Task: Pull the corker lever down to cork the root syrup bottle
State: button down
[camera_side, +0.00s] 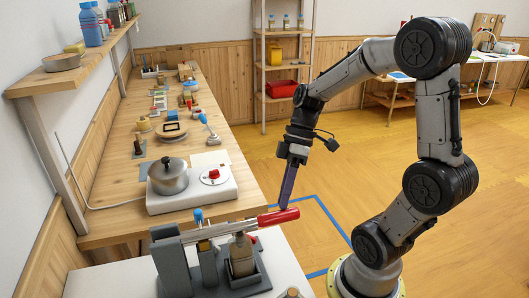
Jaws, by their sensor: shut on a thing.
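The corker (169,262) is a grey stand on a dark base on the white table in front. Its metal lever (221,229) runs to the right and rises slightly, ending in a red handle (278,217). My gripper (284,206) points down from above and is shut on the red handle, near its middle. A bottle (241,257) with a pale label stands upright on the corker base under the lever. I take it for the root syrup bottle; its label is too small to read. The lever hides the bottle's top, so the cork cannot be seen.
A wooden bench (112,195) behind carries a hot plate (226,194) with a metal pot (169,178) and several small items. A shelf (50,81) with bottles hangs at upper left. The floor right of the corker is open, with blue tape (335,223).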

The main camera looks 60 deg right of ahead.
jog(key=shift+s+a+f, duration=0.15)
jog(key=shift+s+f, duration=0.1)
jog(key=shift+f, duration=0.25)
jog(key=shift+s+a+f, duration=0.15)
jog(key=shift+s+f, duration=0.05)
jog(key=shift+f, duration=0.3)
jog(key=d+f+v, duration=0.1)
jog(key=d+v, duration=0.1)
jog(key=v, duration=1.2)
jog(key=shift+d, duration=0.5)
jog(key=shift+w+r, duration=0.1)
